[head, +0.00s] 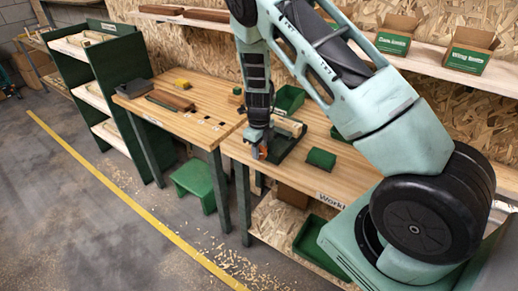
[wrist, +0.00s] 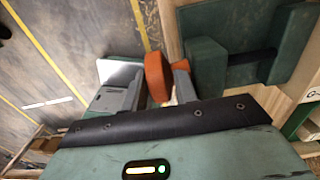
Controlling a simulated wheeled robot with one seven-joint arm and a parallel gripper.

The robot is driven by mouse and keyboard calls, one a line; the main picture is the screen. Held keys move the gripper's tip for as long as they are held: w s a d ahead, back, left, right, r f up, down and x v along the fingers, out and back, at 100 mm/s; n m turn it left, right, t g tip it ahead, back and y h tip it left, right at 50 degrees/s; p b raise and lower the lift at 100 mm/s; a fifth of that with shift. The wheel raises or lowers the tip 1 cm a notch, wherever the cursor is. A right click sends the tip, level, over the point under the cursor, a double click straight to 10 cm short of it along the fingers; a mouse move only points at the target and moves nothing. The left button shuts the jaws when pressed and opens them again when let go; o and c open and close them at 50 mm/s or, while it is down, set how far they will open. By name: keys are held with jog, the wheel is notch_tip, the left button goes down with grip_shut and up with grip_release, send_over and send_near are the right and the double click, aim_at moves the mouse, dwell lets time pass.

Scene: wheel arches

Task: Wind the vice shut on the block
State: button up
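The green vice (head: 287,147) sits on the near wooden bench. A pale wooden block (head: 290,126) shows at it in the head view; whether the jaws touch it I cannot tell. In the wrist view a green jaw (wrist: 207,65) and a dark bar (wrist: 252,62) show at the upper right. My gripper (head: 261,152) is low at the bench's front edge, left of the vice. An orange handle (wrist: 157,78) stands between its two grey fingers, which appear shut on it. The handle's lower end is hidden by my gripper.
A second bench (head: 200,95) to the left carries brown wood pieces (head: 171,101). A green stool (head: 195,184) stands below. The floor in front is open.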

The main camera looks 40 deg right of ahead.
jog(key=shift+c, duration=0.3)
grip_shut()
jog(key=b, duration=0.2)
jog(key=shift+f+t+b, duration=0.2)
jog(key=shift+t+b, duration=0.1)
